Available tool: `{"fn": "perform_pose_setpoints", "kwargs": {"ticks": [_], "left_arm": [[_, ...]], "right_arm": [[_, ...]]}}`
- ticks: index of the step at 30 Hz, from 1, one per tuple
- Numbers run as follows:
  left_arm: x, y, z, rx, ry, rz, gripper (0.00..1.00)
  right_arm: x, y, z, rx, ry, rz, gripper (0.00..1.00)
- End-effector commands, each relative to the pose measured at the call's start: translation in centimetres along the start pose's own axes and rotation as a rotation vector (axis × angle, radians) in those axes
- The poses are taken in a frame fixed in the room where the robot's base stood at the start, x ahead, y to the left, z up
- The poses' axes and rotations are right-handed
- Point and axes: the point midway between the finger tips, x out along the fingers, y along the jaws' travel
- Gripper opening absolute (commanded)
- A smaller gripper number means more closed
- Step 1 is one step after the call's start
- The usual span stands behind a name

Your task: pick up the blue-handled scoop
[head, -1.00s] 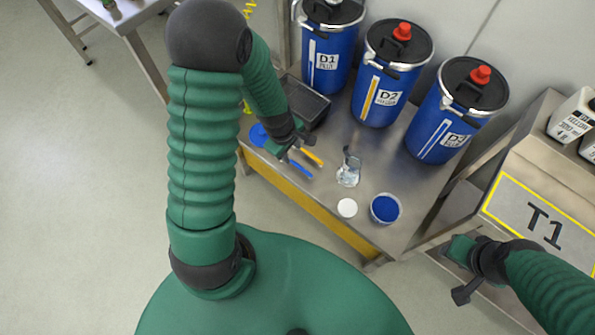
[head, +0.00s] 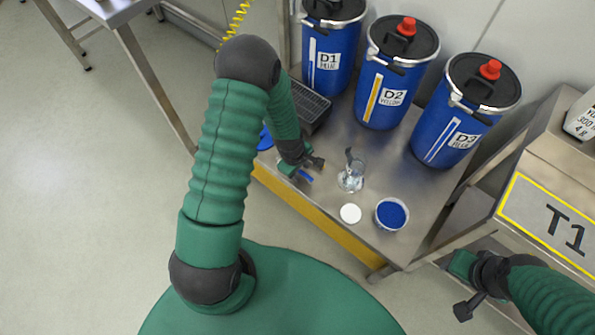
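The blue-handled scoop (head: 306,176) lies on the steel bench. Only a short piece of its blue handle shows, just below my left gripper. My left gripper (head: 301,168) is low over the bench at this handle and covers the rest of the scoop. I cannot tell whether its fingers touch the handle or how far apart they are. My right gripper (head: 464,284) is at the lower right, away from the scoop, beside the T1 stand. Its fingertips do not show clearly enough to tell open from shut.
A clear beaker (head: 351,178) with a dark-handled tool stands right of my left gripper. A white disc (head: 350,213) and a tub of blue material (head: 391,214) are nearer the front edge. Blue drums (head: 383,97) line the back. A dark tray (head: 310,104) lies behind my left forearm.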

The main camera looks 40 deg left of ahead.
Motion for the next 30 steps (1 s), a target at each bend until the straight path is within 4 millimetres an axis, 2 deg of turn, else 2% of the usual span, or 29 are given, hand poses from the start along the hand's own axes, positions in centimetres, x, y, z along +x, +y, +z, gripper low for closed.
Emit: {"fn": "perform_pose_setpoints", "kwargs": {"ticks": [2,9,11,24,30], "left_arm": [[-0.1,0.0,0.0,0.0,0.0,0.0,0.38],[-0.1,0.0,0.0,0.0,0.0,0.0,0.06],[-0.1,0.0,0.0,0.0,0.0,0.0,0.0],[-0.2,0.0,0.0,0.001,0.0,0.0,0.0],[-1.8,0.4,0.0,0.002,0.001,0.001,0.0]], "right_arm": [[-0.1,0.0,0.0,0.0,0.0,0.0,0.36],[-0.1,0.0,0.0,0.0,0.0,0.0,0.36],[-0.1,0.0,0.0,0.0,0.0,0.0,0.36],[-0.2,0.0,-0.1,0.0,0.0,0.0,0.36],[-1.1,0.0,-0.3,0.0,0.0,0.0,0.36]]}}
